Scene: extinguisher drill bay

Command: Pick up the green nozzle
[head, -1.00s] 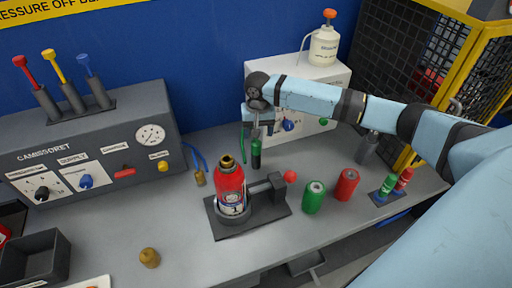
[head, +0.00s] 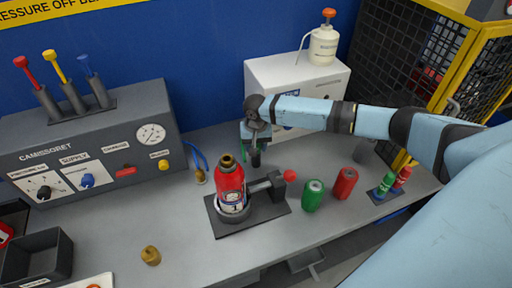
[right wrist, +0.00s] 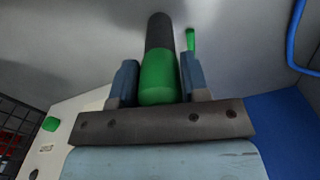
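The green nozzle stands upright on the bench behind the red extinguisher; its dark end (head: 256,159) shows below my right gripper (head: 256,138) in the head view, and its green body is mostly hidden there. In the right wrist view, the nozzle's green body (right wrist: 159,78) and black end lie between the two fingers of my right gripper (right wrist: 158,75). The fingers are apart, one on each side, with what looks like a narrow gap; firm contact cannot be made out. My left gripper is not in view.
The red extinguisher (head: 230,187) stands in a dark clamp base (head: 270,213) in front of the nozzle. A white box (head: 270,70) is behind it. A green can (head: 312,196) and a red can (head: 345,183) stand to the right.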

